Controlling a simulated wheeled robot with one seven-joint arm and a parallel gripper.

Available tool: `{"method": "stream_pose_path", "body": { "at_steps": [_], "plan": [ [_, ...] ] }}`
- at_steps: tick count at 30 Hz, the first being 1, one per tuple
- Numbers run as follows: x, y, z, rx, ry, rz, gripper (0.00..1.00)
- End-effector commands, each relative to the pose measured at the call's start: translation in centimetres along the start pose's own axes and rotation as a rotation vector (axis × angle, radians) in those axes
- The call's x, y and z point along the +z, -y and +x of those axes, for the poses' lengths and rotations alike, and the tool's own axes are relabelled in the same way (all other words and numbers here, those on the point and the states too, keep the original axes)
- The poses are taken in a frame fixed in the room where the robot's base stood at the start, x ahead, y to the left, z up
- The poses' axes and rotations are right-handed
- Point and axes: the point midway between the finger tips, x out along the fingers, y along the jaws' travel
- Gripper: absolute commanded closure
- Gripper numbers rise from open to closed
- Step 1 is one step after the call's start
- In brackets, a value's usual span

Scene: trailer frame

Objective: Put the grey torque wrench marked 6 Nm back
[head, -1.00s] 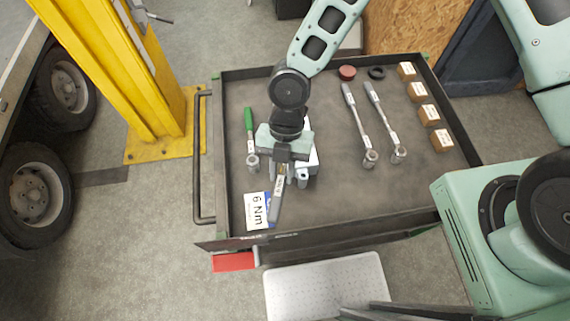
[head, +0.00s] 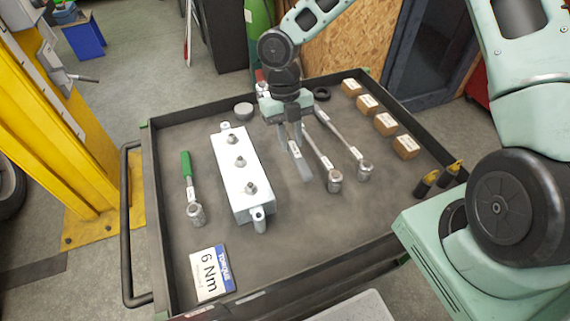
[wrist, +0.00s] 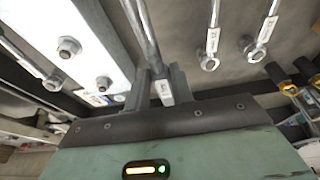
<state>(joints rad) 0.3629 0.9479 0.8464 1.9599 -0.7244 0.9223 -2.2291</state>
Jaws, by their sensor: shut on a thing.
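My gripper (head: 291,122) is shut on a grey-handled torque wrench (head: 302,163), held above the cart's tray to the right of the white block. In the wrist view its labelled part (wrist: 164,92) sits between my fingers (wrist: 160,82) and its shaft runs up out of the picture. The label is too small to read. A card reading "TORQUE 6 Nm" (head: 211,273) lies at the tray's front left. Two more silver wrenches, the nearer (head: 321,154) and the farther (head: 343,139), lie to the right. A green-handled wrench (head: 188,178) lies at left.
A white block (head: 230,155) with three bolt fittings stands on the tray (head: 285,257). Several small brown boxes (head: 385,124) line the right side. A black ring (head: 321,94) and a grey round piece (head: 243,111) lie at the back. The front middle is bare.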

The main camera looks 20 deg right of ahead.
Motion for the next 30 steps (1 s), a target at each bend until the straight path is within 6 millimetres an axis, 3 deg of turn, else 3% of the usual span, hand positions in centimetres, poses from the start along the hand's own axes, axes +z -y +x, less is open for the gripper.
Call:
{"method": "stream_pose_path", "body": {
  "at_steps": [10, 17, 24, 30],
  "plan": [
    [1.6, 0.3, 4.8, -0.003, -0.002, -0.008, 1.00],
    [2.2, 0.3, 6.3, -0.002, 0.001, -0.006, 1.00],
    [3.0, 0.3, 9.2, -0.002, 0.000, -0.005, 1.00],
    [3.1, 0.4, 9.4, -0.003, 0.002, -0.006, 1.00]
  ]
}}
